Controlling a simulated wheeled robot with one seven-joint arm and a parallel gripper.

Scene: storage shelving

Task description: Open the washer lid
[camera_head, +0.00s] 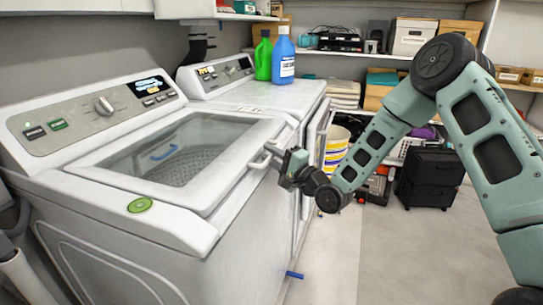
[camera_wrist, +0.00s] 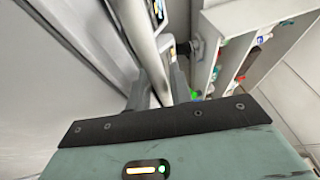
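The washer (camera_head: 120,190) is the white machine at the left, with a control panel at its back. Its lid (camera_head: 185,155) has a glass window and lies down flat on the washer's top. The lid handle (camera_head: 262,158) sticks out at the lid's front right edge. My gripper (camera_head: 284,166) is at this handle, coming from the right. In the wrist view, the handle bar (camera_wrist: 154,70) runs between the two fingers of my gripper (camera_wrist: 160,92). The fingers are apart with the bar between them. I cannot tell whether they press on it.
A second white machine (camera_head: 265,95) stands behind the washer, with a green bottle (camera_head: 263,58) and a blue bottle (camera_head: 283,60) on top. Shelves with boxes (camera_head: 412,38) line the back wall. A black case (camera_head: 430,178) stands on the floor. The floor in front is mostly clear.

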